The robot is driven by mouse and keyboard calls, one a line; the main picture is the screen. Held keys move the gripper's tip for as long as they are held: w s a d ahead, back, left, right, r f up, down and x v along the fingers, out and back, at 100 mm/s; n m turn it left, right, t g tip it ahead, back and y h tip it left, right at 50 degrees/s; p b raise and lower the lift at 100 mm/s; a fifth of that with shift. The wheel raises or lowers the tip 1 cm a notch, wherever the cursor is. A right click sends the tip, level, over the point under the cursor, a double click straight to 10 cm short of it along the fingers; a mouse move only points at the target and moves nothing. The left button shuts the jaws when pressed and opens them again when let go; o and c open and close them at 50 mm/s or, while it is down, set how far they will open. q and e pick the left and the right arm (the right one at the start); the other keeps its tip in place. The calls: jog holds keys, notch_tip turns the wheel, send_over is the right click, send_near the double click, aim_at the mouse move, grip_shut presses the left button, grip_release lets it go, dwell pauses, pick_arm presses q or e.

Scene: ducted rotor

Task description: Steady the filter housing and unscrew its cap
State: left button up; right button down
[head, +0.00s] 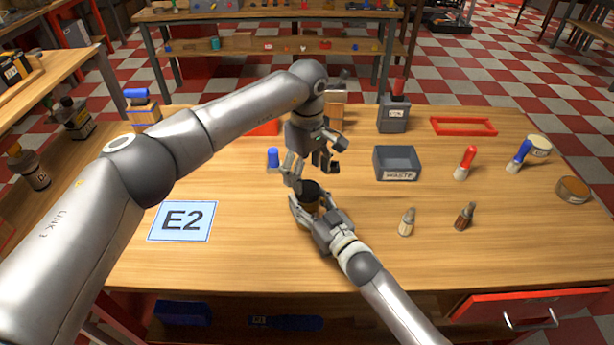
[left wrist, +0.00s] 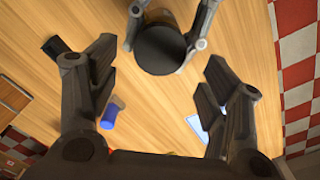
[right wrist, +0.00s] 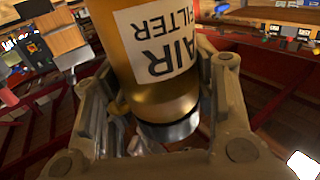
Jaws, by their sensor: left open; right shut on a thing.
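The filter housing stands at the middle of the table, mostly hidden in the head view, where its dark round cap (head: 311,187) shows. In the right wrist view its amber body (right wrist: 170,90) bears an upside-down "AIR FILTER" label, with a dark band at its lower end. My right gripper (head: 308,203) is shut around the housing, a finger on each side. My left gripper (head: 318,160) is open and empty, just above and behind the cap. In the left wrist view the cap (left wrist: 160,49) lies ahead, between and beyond the open left fingers, apart from them.
A blue-topped item (head: 273,158) stands close left of the grippers. An E2 card (head: 183,221) lies at left. The front centre of the table is clear.

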aim_at(307, 188)
pick_arm(q)
jog(key=r+m, duration=0.2)
jog(key=shift+d+m, duration=0.15)
jog(key=shift+m, duration=0.25)
jog(key=shift+r+m, duration=0.5)
jog(key=shift+m, duration=0.5)
jog(key=shift+f, duration=3.9)
jog(key=c, duration=1.1)
jog(key=shift+o, duration=0.2)
jog(key=n, duration=0.5)
jog(key=shift+r, duration=0.1)
jog(key=n, duration=0.7)
